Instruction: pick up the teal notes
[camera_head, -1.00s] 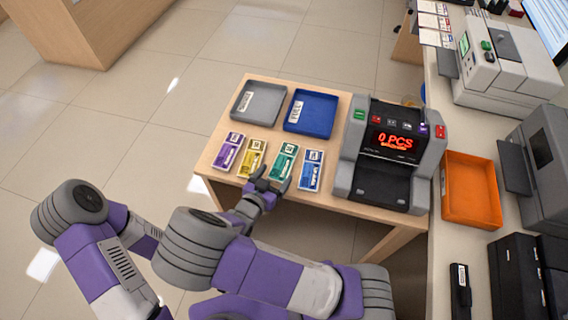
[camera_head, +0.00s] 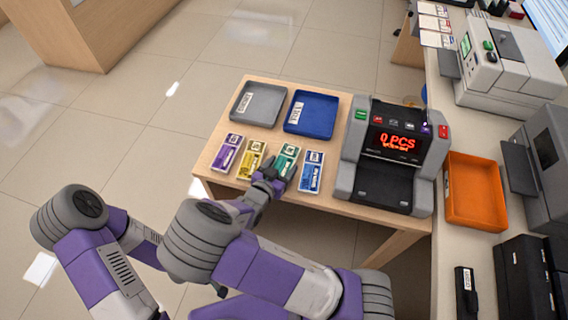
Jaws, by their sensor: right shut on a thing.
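The teal notes (camera_head: 288,154) lie in the row of note bundles on the small wooden table, between the yellow and the blue bundle. My right gripper (camera_head: 277,176) is at their near end, shut on them, and its fingers and wrist hide the near part. I cannot tell whether the notes are lifted off the table. My left arm shows at the lower left, but its gripper is out of the picture.
Purple notes (camera_head: 227,153), yellow notes (camera_head: 248,167) and blue notes (camera_head: 311,171) lie close by. Behind are a grey tray (camera_head: 281,97) and a blue tray (camera_head: 331,111). A counting machine (camera_head: 398,150) stands to the right, then an orange tray (camera_head: 474,217).

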